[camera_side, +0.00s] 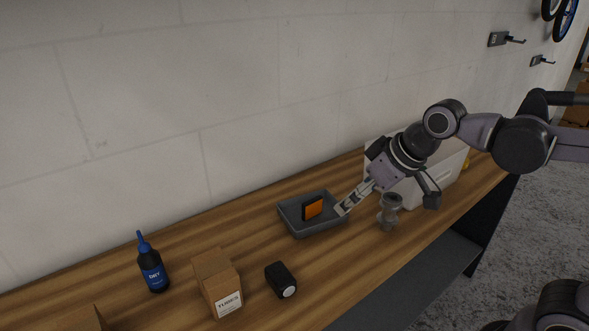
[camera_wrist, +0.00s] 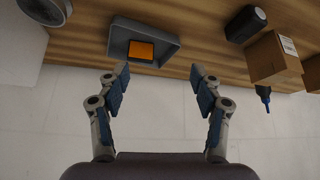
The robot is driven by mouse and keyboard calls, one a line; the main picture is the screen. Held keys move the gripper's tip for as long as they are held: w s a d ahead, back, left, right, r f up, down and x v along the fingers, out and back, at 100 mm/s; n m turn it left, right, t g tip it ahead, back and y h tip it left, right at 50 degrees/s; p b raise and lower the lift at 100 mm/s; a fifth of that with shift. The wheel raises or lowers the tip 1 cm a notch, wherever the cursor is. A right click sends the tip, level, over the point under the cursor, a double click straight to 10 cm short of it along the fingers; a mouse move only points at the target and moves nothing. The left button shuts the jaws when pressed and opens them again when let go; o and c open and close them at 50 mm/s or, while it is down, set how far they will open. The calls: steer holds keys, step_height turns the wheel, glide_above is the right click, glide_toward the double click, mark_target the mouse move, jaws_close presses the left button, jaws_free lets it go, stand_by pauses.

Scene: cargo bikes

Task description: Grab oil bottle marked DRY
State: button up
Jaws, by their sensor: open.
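The oil bottle (camera_side: 152,269) is dark with a blue cap and nozzle and a blue label reading DRY. It stands upright at the left of the bench in the side view. My gripper (camera_side: 343,208) is over the right end of the grey tray in the side view, far to the right of the bottle. In the wrist view my gripper (camera_wrist: 160,72) has its fingers spread wide with nothing between them.
A grey tray (camera_side: 301,232) holds an orange and black item (camera_side: 313,208). A cardboard box (camera_side: 217,283) marked TUBES and a black cylinder (camera_side: 280,280) stand between tray and bottle. A wall runs behind the bench.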

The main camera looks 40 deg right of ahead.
steer(key=w+a+r+n+y, duration=0.1)
steer(key=w+a+r+n, duration=0.2)
steer(key=w+a, duration=0.4)
steer(key=n+g+y, duration=0.2)
steer(key=n+g, duration=0.2)
steer(key=n, duration=0.2)
glide_above(151, 251)
steer(key=s+d, duration=0.1)
steer(key=d, duration=0.1)
step_height(151, 251, down, 4)
steer(key=shift+s+r, duration=0.1)
steer(key=shift+r, duration=0.05)
steer(key=x, duration=0.4)
steer(key=shift+f, duration=0.25)
steer(key=shift+d+x, duration=0.15)
steer(key=shift+x, duration=1.35)
steer(key=shift+d+x, duration=0.2)
steer(key=shift+x, duration=1.3)
steer(key=shift+f, duration=0.1)
steer(key=c, duration=1.3)
